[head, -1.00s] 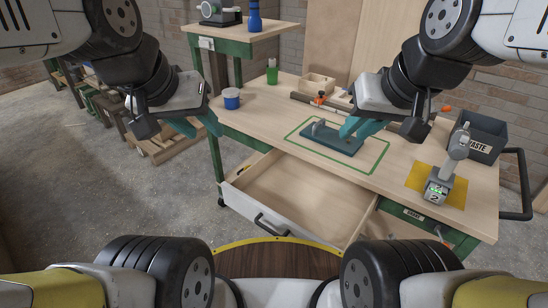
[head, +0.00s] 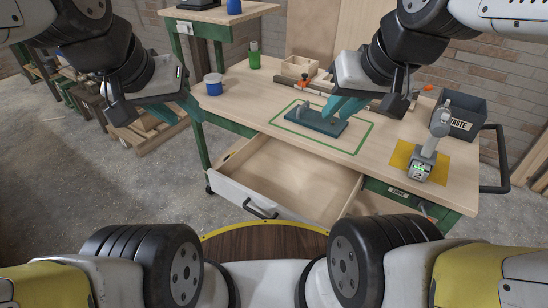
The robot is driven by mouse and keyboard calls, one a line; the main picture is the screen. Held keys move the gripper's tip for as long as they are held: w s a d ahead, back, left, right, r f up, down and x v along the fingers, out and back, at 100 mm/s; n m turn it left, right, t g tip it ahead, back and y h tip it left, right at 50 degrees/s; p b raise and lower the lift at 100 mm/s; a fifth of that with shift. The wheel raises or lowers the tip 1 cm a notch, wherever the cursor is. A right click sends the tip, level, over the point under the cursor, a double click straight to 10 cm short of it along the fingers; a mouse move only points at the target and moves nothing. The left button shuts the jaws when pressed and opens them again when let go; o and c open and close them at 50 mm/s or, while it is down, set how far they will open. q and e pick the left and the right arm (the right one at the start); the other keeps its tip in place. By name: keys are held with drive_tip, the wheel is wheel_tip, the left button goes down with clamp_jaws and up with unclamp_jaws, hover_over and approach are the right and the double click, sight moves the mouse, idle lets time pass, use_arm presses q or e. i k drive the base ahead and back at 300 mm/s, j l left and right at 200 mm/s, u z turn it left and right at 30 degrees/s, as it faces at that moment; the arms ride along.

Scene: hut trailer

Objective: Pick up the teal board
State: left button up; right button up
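The teal board (head: 315,125) lies flat on the wooden workbench (head: 240,98), inside a green outlined rectangle (head: 357,146). A small grey upright part stands at its left end. My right gripper (head: 338,108) is over the board's right part, with its teal fingers apart and nothing seen between them. The fingers hide part of the board, and I cannot tell whether they touch it. My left gripper (head: 172,112) is open and empty, off the bench's left end, left of a blue and white tub.
An open, empty drawer (head: 290,175) juts out below the bench front. A tool (head: 430,150) stands on a yellow mat (head: 402,152), with a grey waste bin (head: 462,118) behind it. The tub (head: 213,85), a green bottle (head: 254,55) and a wooden box (head: 298,68) stand left and back.

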sight(308, 118)
drive_tip(key=i+j+z, duration=0.1)
drive_tip(key=j, duration=0.25)
drive_tip(key=i+j+z, duration=0.25)
drive_tip(key=i+j, duration=0.15)
drive_tip(key=j, duration=0.35)
drive_tip(key=i+j+z, duration=0.15)
drive_tip(key=j, duration=0.2)
drive_tip(key=i+j+z, duration=0.1)
drive_tip(key=j, duration=0.3)
drive_tip(key=i+j+z, duration=0.1)
drive_tip(key=j, duration=0.3)
